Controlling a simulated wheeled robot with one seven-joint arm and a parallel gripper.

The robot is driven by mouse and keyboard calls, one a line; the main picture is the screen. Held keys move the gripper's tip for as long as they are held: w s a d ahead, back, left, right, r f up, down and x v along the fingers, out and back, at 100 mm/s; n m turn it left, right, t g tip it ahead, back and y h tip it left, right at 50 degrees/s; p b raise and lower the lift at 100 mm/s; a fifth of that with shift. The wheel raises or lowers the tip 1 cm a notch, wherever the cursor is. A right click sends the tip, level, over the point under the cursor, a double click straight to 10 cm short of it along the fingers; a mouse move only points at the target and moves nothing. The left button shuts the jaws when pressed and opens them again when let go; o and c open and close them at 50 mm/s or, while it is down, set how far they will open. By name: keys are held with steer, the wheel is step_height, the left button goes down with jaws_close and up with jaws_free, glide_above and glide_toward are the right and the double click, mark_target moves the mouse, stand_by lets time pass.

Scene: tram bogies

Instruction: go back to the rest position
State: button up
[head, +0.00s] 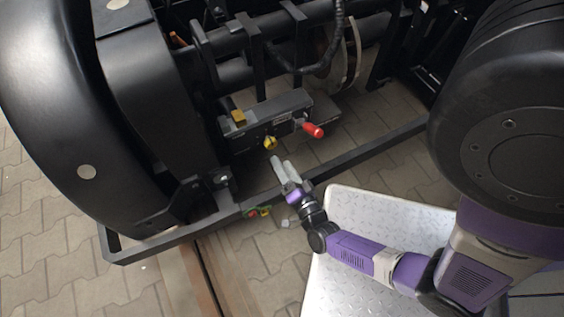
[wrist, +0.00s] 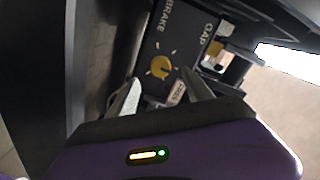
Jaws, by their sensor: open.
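My gripper (head: 281,167) is in front of the bogie's dark control box, below its yellow knob (head: 270,143). Its two fingers are apart, and nothing shows between them. In the wrist view my gripper (wrist: 160,82) points at the box face, which carries the word BRAKE and the round yellow knob (wrist: 161,67). The fingertips appear just short of the knob; I cannot tell the exact gap.
A black frame bar (head: 370,153) runs below the box, close under my arm. Small coloured pieces (head: 259,211) are near the bar. A large black rounded cover (head: 60,110) stands at left. Paved floor (head: 60,285) is open at the lower left.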

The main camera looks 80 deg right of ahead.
stand_by(0.4)
steer(key=shift+w+a+f, duration=0.1)
steer(key=shift+f, duration=0.1)
steer(key=w+a+r+n+t+y, duration=0.3)
steer(key=w+a+r+n+y, duration=0.15)
steer(key=a+r+n, duration=0.45)
steer(key=s+a+r+n+y, duration=0.4)
steer(key=s+a+r+n, duration=0.15)
steer(key=r, duration=0.35)
steer(key=s+a+r+n+y, duration=0.5)
steer(key=a+r+n, duration=0.15)
steer(key=r, duration=0.25)
step_height(320, 180, up, 33)
steer(key=p, duration=3.3)
steer(key=shift+s+a, duration=0.15)
steer(key=shift+a, duration=0.1)
steer(key=shift+c, duration=0.5)
